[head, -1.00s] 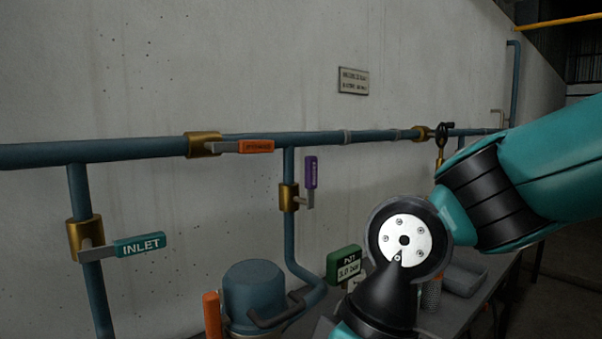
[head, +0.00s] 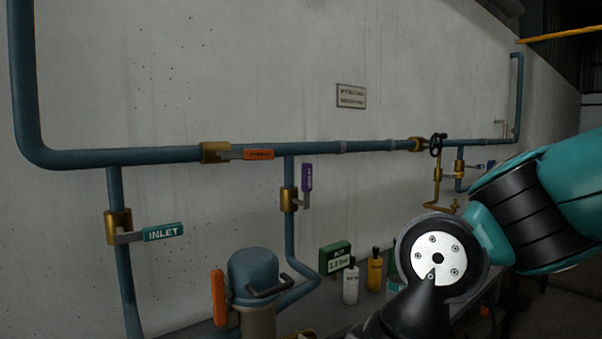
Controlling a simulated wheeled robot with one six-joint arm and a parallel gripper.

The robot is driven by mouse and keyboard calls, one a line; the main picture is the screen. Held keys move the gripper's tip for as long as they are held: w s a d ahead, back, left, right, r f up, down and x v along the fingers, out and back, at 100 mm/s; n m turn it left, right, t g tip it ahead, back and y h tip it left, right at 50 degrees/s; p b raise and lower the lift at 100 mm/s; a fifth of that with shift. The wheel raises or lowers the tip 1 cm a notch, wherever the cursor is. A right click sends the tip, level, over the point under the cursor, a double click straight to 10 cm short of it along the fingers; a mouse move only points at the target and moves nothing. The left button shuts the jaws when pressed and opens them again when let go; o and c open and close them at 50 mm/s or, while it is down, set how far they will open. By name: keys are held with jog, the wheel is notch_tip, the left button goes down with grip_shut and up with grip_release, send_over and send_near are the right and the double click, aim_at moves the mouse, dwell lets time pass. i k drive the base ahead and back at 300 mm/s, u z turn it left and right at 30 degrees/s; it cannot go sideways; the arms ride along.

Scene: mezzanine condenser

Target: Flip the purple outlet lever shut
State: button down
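The purple lever (head: 307,177) stands upright on a brass valve (head: 288,199), in line with the vertical blue pipe below the main pipe. Its lettering is too small to read here. My arm reaches in from the right of the head view and covers part of the bench. My gripper does not show; only my arm's links and a round joint face are visible, to the right of and lower than the purple lever, apart from it.
A teal INLET lever (head: 163,232) and an orange lever (head: 258,155) both lie across the picture. A blue pot (head: 254,273) with an orange handle (head: 218,298) stands below. A green box (head: 335,257), a white bottle (head: 350,285) and a yellow bottle (head: 375,273) stand near my arm.

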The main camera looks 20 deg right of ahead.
aim_at(307, 167)
jog(key=z, duration=1)
jog(key=i, duration=0.7)
jog(key=u, duration=1.5)
